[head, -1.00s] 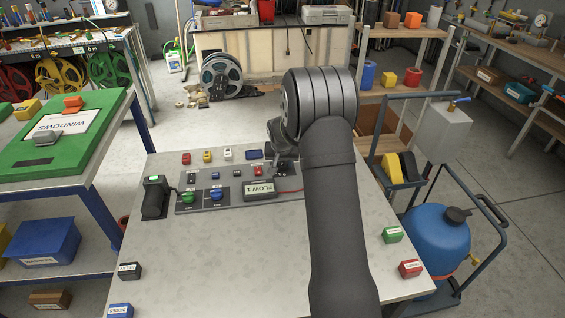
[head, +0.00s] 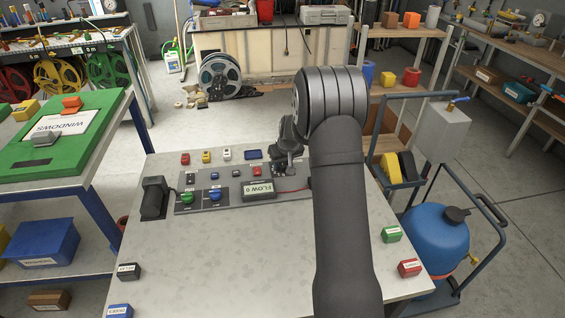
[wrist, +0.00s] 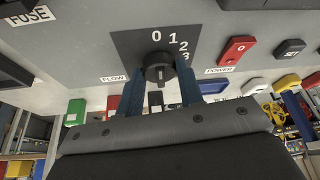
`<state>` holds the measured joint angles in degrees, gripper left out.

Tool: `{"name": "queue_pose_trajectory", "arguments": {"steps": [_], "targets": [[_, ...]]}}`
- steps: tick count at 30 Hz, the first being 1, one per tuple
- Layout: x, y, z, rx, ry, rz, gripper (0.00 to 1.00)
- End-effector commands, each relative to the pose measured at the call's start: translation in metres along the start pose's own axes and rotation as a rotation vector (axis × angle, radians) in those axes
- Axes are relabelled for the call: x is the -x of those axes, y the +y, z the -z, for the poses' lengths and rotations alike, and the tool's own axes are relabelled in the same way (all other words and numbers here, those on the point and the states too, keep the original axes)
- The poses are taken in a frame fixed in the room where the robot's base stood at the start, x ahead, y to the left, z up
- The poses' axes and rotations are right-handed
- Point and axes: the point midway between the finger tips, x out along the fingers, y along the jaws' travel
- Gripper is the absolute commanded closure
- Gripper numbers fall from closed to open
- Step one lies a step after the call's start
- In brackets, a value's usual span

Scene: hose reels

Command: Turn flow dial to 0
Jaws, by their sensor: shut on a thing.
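The black flow dial (wrist: 158,70) sits on a dark square plate marked 0, 1, 2, 3 in the wrist view. Its pale pointer mark faces up toward the 0. My gripper (wrist: 160,85) is shut on the dial, with one blue finger on each side of it. In the head view my gripper (head: 283,168) is down at the right end of the grey control panel (head: 230,204) and hides the dial. The display box (head: 259,191) beside it reads FLOW 0.
A red POWER switch (wrist: 237,49) and a SET button (wrist: 288,50) lie close right of the dial. Green and blue knobs (head: 214,194) and several small coloured blocks share the tabletop. The table's front middle is clear.

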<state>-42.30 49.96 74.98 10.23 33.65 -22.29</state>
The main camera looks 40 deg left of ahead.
Motion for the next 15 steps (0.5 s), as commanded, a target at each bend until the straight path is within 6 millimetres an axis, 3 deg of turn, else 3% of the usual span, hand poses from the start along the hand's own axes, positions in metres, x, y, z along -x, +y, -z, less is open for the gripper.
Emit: {"name": "queue_pose_trajectory", "arguments": {"steps": [8, 9, 12, 15], "targets": [[0.0002, -0.0002, 0.0004, 0.002, 0.0, 0.0, 0.89], [0.0002, -0.0002, 0.0004, 0.002, 0.0, 0.0, 0.62], [0.0002, -0.0001, 0.0003, 0.002, 0.0, 0.0, 0.44], [0.0001, -0.0001, 0.0002, 0.001, 0.0, 0.0, 0.44]]}}
